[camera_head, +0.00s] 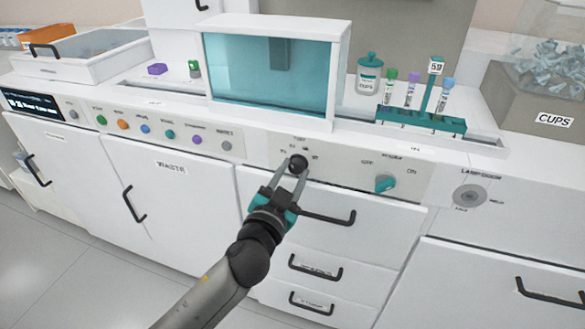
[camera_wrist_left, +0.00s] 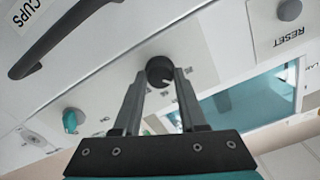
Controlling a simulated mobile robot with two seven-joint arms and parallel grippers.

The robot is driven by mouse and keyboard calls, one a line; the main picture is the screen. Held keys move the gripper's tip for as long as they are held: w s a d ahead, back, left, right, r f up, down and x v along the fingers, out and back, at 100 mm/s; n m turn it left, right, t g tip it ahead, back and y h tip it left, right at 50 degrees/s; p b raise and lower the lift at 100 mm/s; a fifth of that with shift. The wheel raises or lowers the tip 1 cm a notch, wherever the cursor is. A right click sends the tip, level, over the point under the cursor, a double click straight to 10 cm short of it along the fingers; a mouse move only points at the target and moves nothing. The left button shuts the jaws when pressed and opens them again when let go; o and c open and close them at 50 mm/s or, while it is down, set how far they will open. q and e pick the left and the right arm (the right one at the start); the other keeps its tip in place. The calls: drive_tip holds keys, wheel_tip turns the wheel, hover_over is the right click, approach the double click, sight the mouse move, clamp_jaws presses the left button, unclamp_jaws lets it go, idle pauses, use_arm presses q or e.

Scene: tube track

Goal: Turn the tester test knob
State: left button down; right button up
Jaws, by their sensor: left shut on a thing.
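The black round test knob (camera_head: 298,164) sits on the white front panel below the teal-windowed tester (camera_head: 270,70). My left gripper (camera_head: 287,172) reaches it from below, with its two fingers closed on either side of the knob. In the left wrist view the knob (camera_wrist_left: 159,71) lies between the fingertips (camera_wrist_left: 160,76). Small printed labels surround the knob, partly hidden and too small to read fully. My right gripper is in neither view.
A teal knob (camera_head: 385,183) is to the right on the same panel. Coloured buttons (camera_head: 146,129) run along the left. Below are drawers with black handles (camera_head: 328,217). A teal tube rack (camera_head: 422,121) stands on the counter above.

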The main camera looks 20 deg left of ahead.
use_arm(q)
drive_tip(key=m+p, duration=0.1)
drive_tip(key=m, duration=0.3)
drive_tip(key=shift+r+m+p, duration=0.1)
drive_tip(key=shift+m+p, duration=0.2)
drive_tip(key=shift+p, duration=0.1)
drive_tip(key=m+p, duration=0.1)
drive_tip(key=m, duration=0.2)
drive_tip(key=shift+m, duration=0.4)
drive_tip(key=m+p, duration=0.1)
drive_tip(key=m, duration=0.4)
drive_tip(key=shift+m, duration=0.3)
drive_tip(key=m+p, duration=0.1)
drive_tip(key=m, duration=0.4)
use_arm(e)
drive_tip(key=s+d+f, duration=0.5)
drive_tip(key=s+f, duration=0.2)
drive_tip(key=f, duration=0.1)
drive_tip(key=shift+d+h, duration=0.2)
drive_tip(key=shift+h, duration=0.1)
use_arm(q)
drive_tip(key=shift+p, duration=0.3)
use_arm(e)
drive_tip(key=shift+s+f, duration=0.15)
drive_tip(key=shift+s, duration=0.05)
use_arm(q)
drive_tip(key=shift+c, duration=2.3)
unclamp_jaws()
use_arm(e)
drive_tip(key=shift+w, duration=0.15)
